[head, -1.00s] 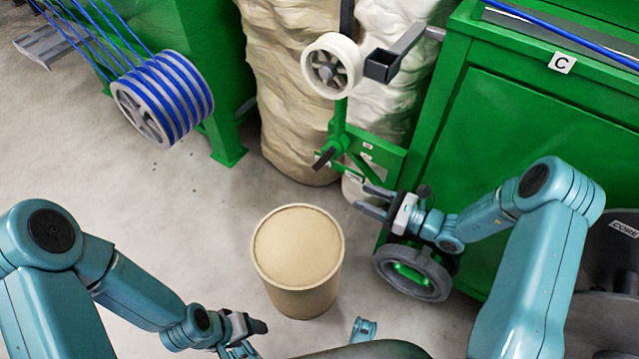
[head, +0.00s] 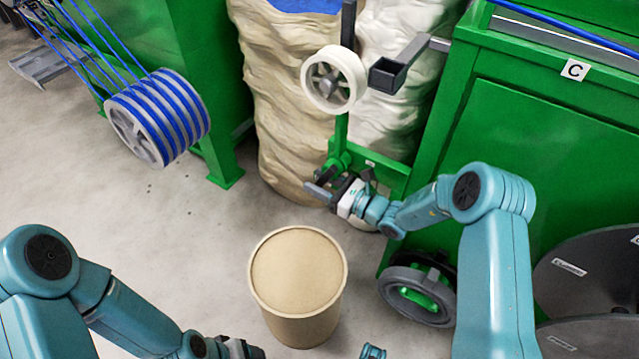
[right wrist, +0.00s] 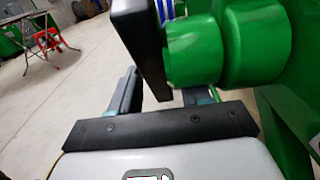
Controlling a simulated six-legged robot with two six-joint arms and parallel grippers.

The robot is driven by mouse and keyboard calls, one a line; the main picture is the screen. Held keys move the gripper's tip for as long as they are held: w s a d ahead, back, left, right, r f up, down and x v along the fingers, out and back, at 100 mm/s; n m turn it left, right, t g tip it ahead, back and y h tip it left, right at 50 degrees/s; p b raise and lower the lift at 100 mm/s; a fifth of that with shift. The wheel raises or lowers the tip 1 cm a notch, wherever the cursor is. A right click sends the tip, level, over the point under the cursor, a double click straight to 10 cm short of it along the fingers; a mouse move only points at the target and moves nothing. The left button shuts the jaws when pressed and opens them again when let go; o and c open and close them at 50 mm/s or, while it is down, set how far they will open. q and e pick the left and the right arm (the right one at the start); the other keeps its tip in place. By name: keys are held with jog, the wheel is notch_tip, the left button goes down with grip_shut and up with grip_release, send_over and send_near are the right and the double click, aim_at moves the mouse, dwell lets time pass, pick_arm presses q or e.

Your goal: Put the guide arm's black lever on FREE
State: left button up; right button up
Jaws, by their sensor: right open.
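The green guide arm (head: 341,130) carries a white wheel (head: 333,79) and stands in front of the wrapped bales. In the right wrist view its black lever (right wrist: 139,45) comes down beside a green hub (right wrist: 195,52). The lever's lower end lies between the two fingers of my right gripper (right wrist: 160,95), which is open. In the head view the right gripper (head: 324,182) is at the pivot and hides most of the lever. The label plate (head: 385,172) is partly covered, and its words cannot be read. My left gripper (head: 240,348) is cut off at the bottom edge.
A tan drum (head: 298,275) stands on the floor below the right gripper. A blue-cable reel (head: 158,118) is at left. Open floor lies left of the drum.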

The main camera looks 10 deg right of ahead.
jog(key=shift+w, duration=0.1)
grip_shut()
jog(key=shift+r+g+h+p, duration=0.2)
jog(key=shift+g+h+p, duration=0.2)
jog(key=shift+p, duration=0.55)
jog(key=g+h+p, duration=0.2)
jog(key=p, duration=0.3)
jog(key=s+d+g+h+p, duration=0.1)
jog(key=g+h+p, duration=0.1)
jog(key=p, duration=0.4)
jog(key=s+d+g+h+p, duration=0.1)
jog(key=g+h+p, duration=0.1)
jog(key=p, duration=0.4)
jog(key=shift+s+d+f+g+h, duration=0.2)
jog(key=shift+s+f+g+h, duration=0.05)
jog(key=shift+g+h, duration=0.15)
